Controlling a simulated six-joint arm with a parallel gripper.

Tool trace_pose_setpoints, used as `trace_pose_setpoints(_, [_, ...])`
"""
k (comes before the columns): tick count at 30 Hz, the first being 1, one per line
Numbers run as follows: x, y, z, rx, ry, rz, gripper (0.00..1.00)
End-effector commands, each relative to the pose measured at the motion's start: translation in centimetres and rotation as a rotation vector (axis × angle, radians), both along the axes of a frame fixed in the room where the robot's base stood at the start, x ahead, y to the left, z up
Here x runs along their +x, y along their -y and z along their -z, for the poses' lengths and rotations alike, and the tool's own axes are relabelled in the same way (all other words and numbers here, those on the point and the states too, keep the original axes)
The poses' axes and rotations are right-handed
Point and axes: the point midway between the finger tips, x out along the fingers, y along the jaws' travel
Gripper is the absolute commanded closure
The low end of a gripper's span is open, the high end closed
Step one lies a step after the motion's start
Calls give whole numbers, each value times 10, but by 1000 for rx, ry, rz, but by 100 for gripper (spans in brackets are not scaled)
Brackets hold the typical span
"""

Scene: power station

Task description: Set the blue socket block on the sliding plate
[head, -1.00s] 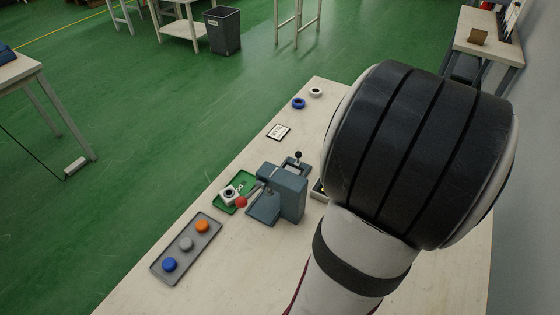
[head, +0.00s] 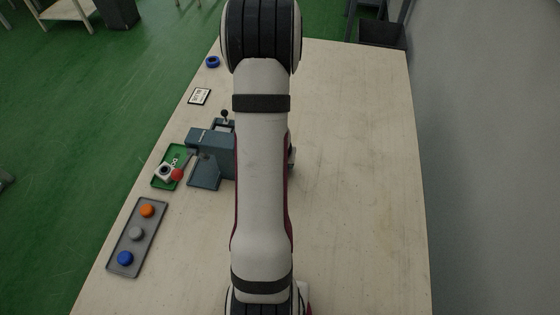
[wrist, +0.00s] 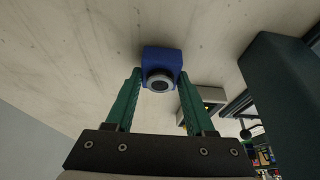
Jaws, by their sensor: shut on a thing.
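In the wrist view, my gripper (wrist: 159,80) has its two green fingers shut on the blue socket block (wrist: 161,57), whose round grey-rimmed socket faces the camera. Pale tabletop shows behind the block; I cannot tell its height above it. In the head view my arm hides the gripper and the block. The sliding plate is hard to pick out; a small plate with a black knob (head: 224,114) stands behind the blue-grey press (head: 212,139) and may be it. The black knob also shows small in the wrist view (wrist: 245,133).
A grey tray (head: 122,243) holds orange, grey and blue caps. A blue ring (head: 212,62) and a sign (head: 199,96) lie farther back. The table's right side is clear.

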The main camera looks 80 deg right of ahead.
Motion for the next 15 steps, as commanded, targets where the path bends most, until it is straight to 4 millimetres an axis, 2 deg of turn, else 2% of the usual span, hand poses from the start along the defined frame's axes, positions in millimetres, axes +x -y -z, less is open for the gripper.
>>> trace_pose_setpoints(2, [0, 0, 6, 0, 1, 0, 100])
trace_pose_setpoints(11, [0, 0, 8, -1, 2, 2, 100])
trace_pose_setpoints(12, [0, 0, 8, -1, 2, 2, 43])
trace_pose_setpoints(15, [0, 0, 8, -1, 2, 2, 24])
